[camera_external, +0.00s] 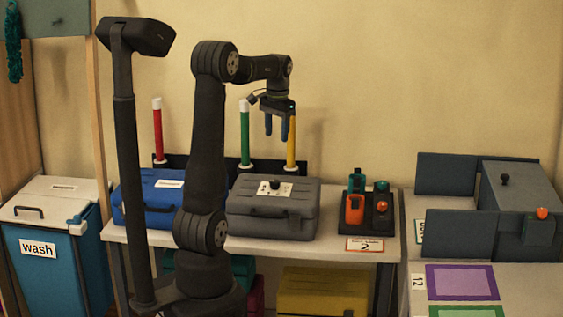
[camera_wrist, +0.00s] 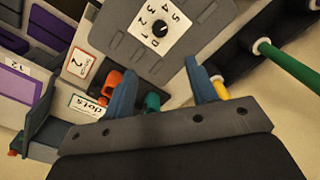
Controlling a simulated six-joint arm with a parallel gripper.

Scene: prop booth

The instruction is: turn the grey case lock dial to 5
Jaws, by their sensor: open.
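The grey case (camera_external: 272,212) lies closed on the bench in the external view. Its lid carries a white plate (camera_external: 263,190) with a dark round dial (camera_external: 274,184). In the wrist view the dial (camera_wrist: 160,29) sits at the centre of the numbered plate (camera_wrist: 158,45), near the top of the picture. A 5 and several other digits show around it; I cannot surely tell which one the dial points at. My gripper (camera_external: 277,134) hangs above the case, fingers down, well clear of the dial. In the wrist view the fingers are apart and empty (camera_wrist: 164,72).
A blue case (camera_external: 147,202) stands left of the grey one. Red, green (camera_external: 245,135) and yellow (camera_external: 291,140) upright tubes stand behind. A dark tray (camera_external: 380,228) with orange and teal items is at the right. Free air lies between my gripper and the lid.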

